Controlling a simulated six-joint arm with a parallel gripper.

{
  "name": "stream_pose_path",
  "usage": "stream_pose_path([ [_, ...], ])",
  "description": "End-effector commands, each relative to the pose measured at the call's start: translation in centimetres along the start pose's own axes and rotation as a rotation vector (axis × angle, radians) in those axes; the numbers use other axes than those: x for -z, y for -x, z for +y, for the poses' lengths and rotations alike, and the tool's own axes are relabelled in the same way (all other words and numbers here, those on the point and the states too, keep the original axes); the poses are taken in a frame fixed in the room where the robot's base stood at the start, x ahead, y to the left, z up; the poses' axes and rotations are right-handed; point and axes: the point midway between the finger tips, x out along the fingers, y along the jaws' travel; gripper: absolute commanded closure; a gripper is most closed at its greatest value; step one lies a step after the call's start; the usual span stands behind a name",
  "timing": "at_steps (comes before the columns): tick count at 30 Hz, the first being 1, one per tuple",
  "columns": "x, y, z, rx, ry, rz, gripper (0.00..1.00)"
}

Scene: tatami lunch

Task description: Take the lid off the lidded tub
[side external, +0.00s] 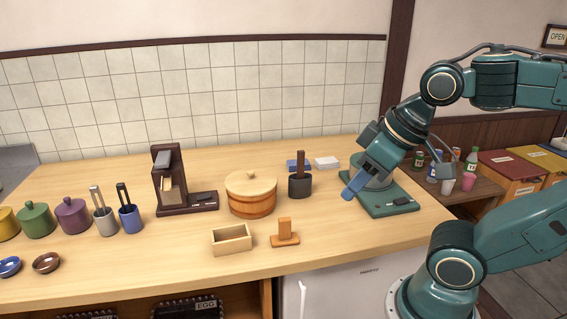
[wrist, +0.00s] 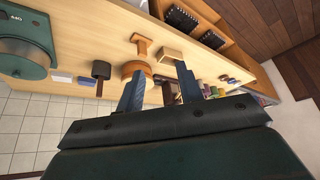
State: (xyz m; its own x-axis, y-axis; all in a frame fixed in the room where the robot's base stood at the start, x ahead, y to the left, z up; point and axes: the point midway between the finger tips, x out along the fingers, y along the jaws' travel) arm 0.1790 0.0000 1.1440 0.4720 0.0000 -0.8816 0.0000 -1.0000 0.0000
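The lidded tub (side external: 251,205) is a round wooden tub standing upright on the counter, left of my gripper in the side view. The tub (wrist: 137,69) also shows in the wrist view, partly hidden behind a finger. My gripper (side external: 350,193) is in the air above the right part of the counter, well apart from the tub. In the wrist view its two blue fingers (wrist: 160,84) are spread, with nothing held between them.
A dark pot with a brown handle (side external: 300,187) stands close right of the tub. A dark brown dispenser (side external: 168,180) is to its left. An open wooden box (side external: 231,240) and a small wooden stand (side external: 285,238) are in front. Blue and white blocks (side external: 327,162) lie behind.

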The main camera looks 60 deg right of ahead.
Motion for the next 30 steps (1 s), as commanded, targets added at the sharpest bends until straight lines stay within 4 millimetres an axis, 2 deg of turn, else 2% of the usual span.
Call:
stream_pose_path([
  [1, 0.0, 0.0, 0.0, 0.0, 0.0, 0.0, 0.64],
  [3, 0.0, 0.0, 0.0, 0.0, 0.0, 0.0, 0.55],
  [12, 0.1, 0.0, 0.0, 0.0, -0.003, -0.001, 0.55],
  [17, 1.0, 0.2, 0.1, -0.003, -0.033, -0.011, 0.55],
  [23, 4.0, 0.7, 0.6, -0.015, -0.136, -0.045, 0.55],
  [30, 9.4, 0.9, 1.6, -0.04, -0.324, -0.102, 0.55],
])
